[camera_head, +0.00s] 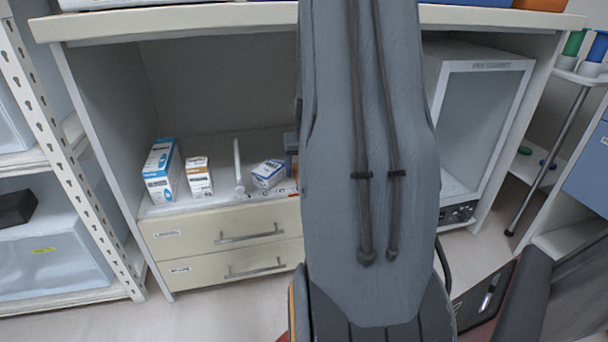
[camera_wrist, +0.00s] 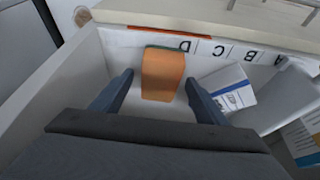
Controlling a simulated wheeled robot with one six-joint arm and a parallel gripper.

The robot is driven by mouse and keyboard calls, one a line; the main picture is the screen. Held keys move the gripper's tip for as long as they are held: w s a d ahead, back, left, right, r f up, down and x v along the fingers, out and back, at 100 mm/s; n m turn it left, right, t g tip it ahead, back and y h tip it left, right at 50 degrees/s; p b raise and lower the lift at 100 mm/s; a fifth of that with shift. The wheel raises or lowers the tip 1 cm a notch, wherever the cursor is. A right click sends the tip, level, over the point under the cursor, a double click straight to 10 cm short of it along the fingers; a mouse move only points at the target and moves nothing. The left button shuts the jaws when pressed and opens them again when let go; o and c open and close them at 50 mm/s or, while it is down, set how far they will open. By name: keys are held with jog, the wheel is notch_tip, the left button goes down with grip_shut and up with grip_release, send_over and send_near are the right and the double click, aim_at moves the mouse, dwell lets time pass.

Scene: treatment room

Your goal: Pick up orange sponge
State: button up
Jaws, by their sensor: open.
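In the wrist view the orange sponge (camera_wrist: 162,76) stands on a pale surface near a wall marked with the letters D, C, B and A. It has a dark green edge along its top. My gripper (camera_wrist: 160,78) is open, with one finger to the left of the sponge and one to the right. The sponge appears between the fingertips, with a gap visible on each side; the exact depth is hard to tell. In the head view my arm covers the middle of the picture and hides most of the gripper and sponge area.
In the head view, a blue-white box (camera_head: 160,172), a smaller white-brown box (camera_head: 198,177) and a small blue-white box (camera_head: 268,174) stand left of my arm, above drawers (camera_head: 225,243). A white box (camera_wrist: 228,88) lies right of the sponge in the wrist view.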

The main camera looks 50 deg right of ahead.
jog(key=c, duration=1.1)
notch_tip(320, 180, up, 4)
jog(key=p, duration=0.4)
jog(key=shift+r+p, duration=0.2)
jog(key=shift+p, duration=0.1)
jog(key=s+a+b, duration=1)
jog(key=s, duration=0.4)
jog(key=shift+s+f, duration=0.2)
jog(key=shift+s, duration=0.2)
